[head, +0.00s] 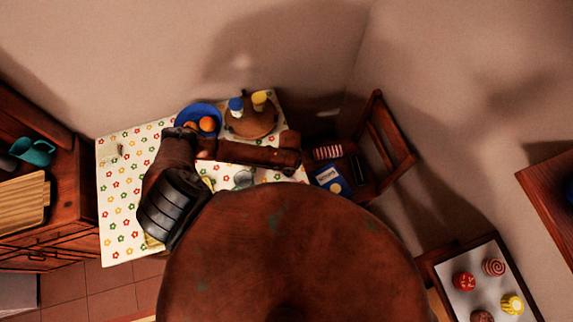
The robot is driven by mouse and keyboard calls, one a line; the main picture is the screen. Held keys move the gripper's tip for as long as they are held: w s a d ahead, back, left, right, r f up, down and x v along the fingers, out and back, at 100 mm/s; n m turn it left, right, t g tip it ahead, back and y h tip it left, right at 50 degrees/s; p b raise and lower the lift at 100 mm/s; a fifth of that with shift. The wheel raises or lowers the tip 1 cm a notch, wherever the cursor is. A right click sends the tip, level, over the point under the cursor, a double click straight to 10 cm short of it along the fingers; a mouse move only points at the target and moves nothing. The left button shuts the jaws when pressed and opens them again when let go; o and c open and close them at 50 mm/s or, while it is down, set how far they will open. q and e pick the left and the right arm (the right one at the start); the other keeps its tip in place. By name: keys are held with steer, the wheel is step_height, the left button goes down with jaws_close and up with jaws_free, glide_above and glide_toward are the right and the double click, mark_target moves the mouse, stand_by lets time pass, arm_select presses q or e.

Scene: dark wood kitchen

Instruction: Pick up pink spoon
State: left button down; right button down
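I cannot make out a pink spoon in the head view. My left arm reaches over the flower-patterned table (117,215), bends beside the blue bowl and runs right. My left gripper (290,152) seems to be at the far end of this arm, over the table's right edge near the chair. Its fingers are too dark and small to tell open from shut, and I see nothing held in it. My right gripper does not show. A large brown round shape and my arm hide the front and middle of the table.
A blue bowl (186,119) with orange fruit and a round wooden board (262,129) with blue- and yellow-topped containers stand at the table's back. A chair (398,140) holding boxes is right. A cabinet (70,215) adjoins left. A tray (487,262) of pastries lies lower right.

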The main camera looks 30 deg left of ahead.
arm_select(q)
steer(key=shift+r, duration=0.6)
steer(key=s+d+r, duration=0.3)
steer(key=s+r, duration=0.8)
steer(key=s, duration=0.2)
steer(key=shift+s+r, duration=0.35)
steer(key=shift+r, duration=0.05)
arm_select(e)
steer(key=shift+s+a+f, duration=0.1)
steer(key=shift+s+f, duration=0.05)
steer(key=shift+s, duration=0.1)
arm_select(q)
steer(key=c, duration=2.6)
jaws_free()
steer(key=shift+d, duration=0.1)
steer(key=shift+c, duration=0.2)
steer(key=o, duration=2.1)
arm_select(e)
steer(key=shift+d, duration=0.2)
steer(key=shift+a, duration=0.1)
